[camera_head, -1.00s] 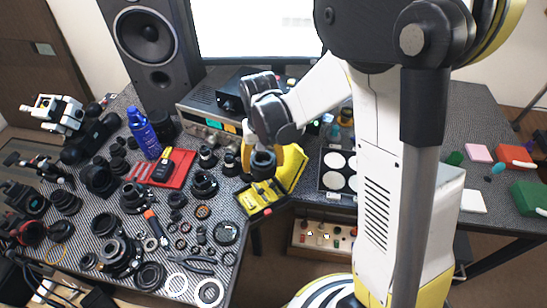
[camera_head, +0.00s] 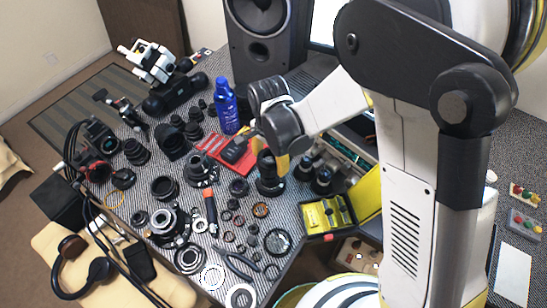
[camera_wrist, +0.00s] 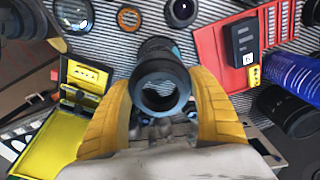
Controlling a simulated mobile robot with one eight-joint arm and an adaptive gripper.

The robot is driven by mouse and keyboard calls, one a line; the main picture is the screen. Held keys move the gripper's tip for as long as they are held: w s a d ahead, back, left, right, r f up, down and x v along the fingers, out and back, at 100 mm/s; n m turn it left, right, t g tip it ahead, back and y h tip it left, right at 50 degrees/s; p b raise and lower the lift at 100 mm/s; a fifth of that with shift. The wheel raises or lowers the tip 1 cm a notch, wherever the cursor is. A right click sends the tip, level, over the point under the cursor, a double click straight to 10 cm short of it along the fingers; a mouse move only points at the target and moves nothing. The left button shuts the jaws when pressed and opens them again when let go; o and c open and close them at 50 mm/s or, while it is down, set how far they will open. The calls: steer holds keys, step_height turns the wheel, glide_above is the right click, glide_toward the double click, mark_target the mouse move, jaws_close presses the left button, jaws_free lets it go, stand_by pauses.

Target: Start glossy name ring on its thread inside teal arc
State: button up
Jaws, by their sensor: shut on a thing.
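My gripper (camera_wrist: 163,98) has its yellow fingers closed on the two sides of a black lens barrel (camera_wrist: 160,65). The barrel's open round end faces the wrist camera, and a little teal shows along its upper edge. In the head view my gripper (camera_head: 273,155) is over the lens table, with the dark barrel (camera_head: 269,180) below its fingers. I cannot tell whether the barrel touches the table. Several loose rings lie on the table, including an amber-edged ring (camera_head: 260,210). I cannot tell which ring is the glossy name ring, and no clear teal arc shows.
A red tray (camera_head: 211,145) and a blue bottle (camera_head: 227,106) stand close to my gripper. An open yellow case (camera_head: 340,210) is at the table's right edge. Dense lens parts and pliers (camera_head: 238,262) crowd the striped table. A large speaker (camera_head: 258,50) stands behind.

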steer(key=shift+s+f+b, duration=0.1)
steer(key=shift+f+b, duration=1.05)
steer(key=shift+f, duration=0.55)
steer(key=shift+f+b, duration=1.4)
steer(key=shift+f, duration=0.05)
steer(key=shift+f+b, duration=0.25)
steer(key=shift+b, duration=0.1)
steer(key=shift+r, duration=0.25)
steer(key=shift+f+b, duration=0.4)
steer(key=shift+b, duration=0.05)
steer(key=o, duration=1.3)
steer(key=shift+r, duration=0.1)
